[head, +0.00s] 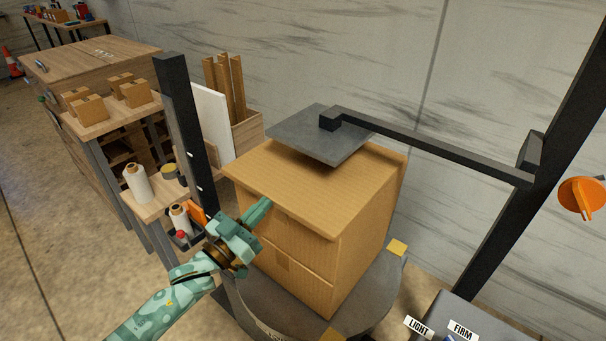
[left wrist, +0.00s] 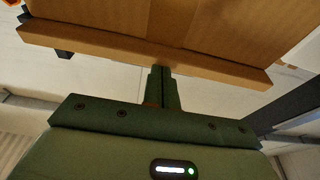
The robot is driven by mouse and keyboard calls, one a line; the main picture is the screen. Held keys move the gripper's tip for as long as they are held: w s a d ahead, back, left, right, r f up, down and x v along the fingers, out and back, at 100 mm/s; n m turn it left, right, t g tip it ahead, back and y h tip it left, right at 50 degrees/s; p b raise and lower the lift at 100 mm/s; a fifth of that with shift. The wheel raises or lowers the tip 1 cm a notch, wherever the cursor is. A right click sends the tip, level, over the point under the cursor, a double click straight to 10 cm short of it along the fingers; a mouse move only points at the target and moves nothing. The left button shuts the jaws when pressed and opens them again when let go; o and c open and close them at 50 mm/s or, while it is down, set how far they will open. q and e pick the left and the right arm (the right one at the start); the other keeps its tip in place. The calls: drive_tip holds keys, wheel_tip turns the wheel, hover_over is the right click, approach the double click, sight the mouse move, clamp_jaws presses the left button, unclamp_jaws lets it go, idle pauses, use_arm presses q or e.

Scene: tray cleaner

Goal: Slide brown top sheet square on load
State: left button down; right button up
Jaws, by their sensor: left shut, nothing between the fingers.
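The brown top sheet (head: 285,183) lies flat on the load (head: 358,240), a tall brown carton stack on a round grey turntable (head: 372,313). The sheet's left and front edges stick out past the load. My left gripper (head: 264,205) is shut and empty, its fingertips at the sheet's front-left edge. In the left wrist view, the shut fingers (left wrist: 162,72) meet the edge of the sheet (left wrist: 110,46), apparently touching it; exact contact is hard to tell. A dark square plate (head: 315,135) on a black arm covers the sheet's back part. My right gripper is not in view.
A black post (head: 187,130) stands left of the load, beside a shelf with white film rolls (head: 137,183). A panel labelled LIGHT and FIRM (head: 455,320) is at the lower right.

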use_arm(q)
drive_tip(key=shift+w+d+b, duration=0.35)
drive_tip(key=shift+w+d, duration=0.35)
drive_tip(key=shift+w, duration=0.15)
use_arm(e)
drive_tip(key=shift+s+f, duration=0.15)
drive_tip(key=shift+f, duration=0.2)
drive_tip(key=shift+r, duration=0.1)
use_arm(q)
drive_tip(key=r+p+v, duration=0.1)
drive_tip(key=p+v, duration=0.2)
drive_tip(key=v, duration=0.2)
drive_tip(key=r+p+v, duration=0.1)
drive_tip(key=p+v, duration=0.2)
drive_tip(key=v, duration=0.3)
drive_tip(key=shift+s+a+r, duration=0.35)
drive_tip(key=shift+s+a, duration=0.05)
drive_tip(key=shift+s, duration=0.15)
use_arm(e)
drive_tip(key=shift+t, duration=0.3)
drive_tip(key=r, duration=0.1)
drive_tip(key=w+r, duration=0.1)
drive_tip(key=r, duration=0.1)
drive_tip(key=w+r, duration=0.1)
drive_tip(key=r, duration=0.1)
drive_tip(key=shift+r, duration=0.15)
